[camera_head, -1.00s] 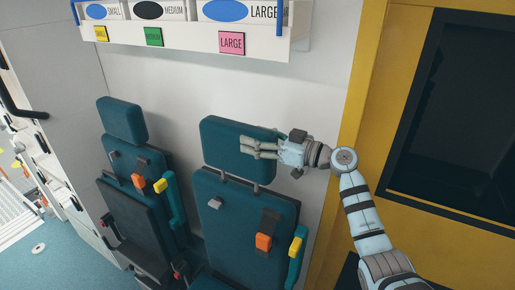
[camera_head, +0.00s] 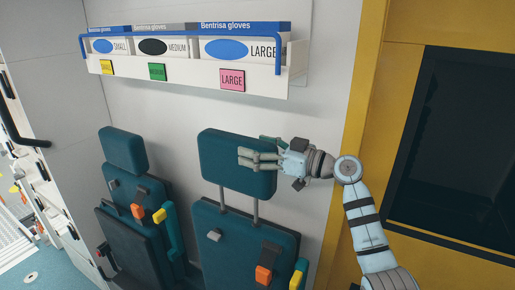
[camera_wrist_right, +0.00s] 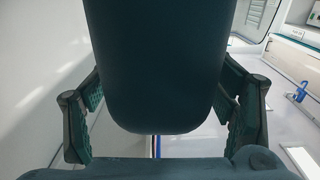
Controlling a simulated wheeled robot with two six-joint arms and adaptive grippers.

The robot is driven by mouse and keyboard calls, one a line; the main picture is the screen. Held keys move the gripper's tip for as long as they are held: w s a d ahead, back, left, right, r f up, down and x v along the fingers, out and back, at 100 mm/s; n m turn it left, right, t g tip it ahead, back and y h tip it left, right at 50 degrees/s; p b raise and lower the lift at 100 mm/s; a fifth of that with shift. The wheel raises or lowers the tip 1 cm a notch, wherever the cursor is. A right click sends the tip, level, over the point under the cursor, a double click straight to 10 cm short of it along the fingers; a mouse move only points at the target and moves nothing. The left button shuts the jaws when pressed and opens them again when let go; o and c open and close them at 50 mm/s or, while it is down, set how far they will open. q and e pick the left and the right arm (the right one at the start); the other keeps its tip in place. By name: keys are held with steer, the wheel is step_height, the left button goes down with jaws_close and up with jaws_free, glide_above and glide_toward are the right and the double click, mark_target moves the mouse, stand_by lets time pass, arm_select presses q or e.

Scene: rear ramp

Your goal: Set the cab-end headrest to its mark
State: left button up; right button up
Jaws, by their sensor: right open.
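The dark teal headrest (camera_head: 222,160) of the right-hand seat stands on two grey posts (camera_head: 255,210), clear above its seat back (camera_head: 245,240). My right gripper (camera_head: 253,149) comes from the right at the headrest's right edge. Some fingers lie in front of the headrest and one shows at its top edge. In the right wrist view the headrest (camera_wrist_right: 160,65) fills the middle, between the spread fingers of my right gripper (camera_wrist_right: 160,112). The gripper is open; I cannot tell whether the fingers touch the headrest. No mark is discernible. My left gripper is not in view.
A second seat with its headrest (camera_head: 123,150) stands to the left. A glove shelf (camera_head: 190,78) hangs above both seats. A yellow frame with a dark window (camera_head: 455,150) is close on the right. White wall (camera_head: 300,110) lies behind the headrest.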

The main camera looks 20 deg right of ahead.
steer(key=v, duration=1.2)
steer(key=shift+a, duration=0.1)
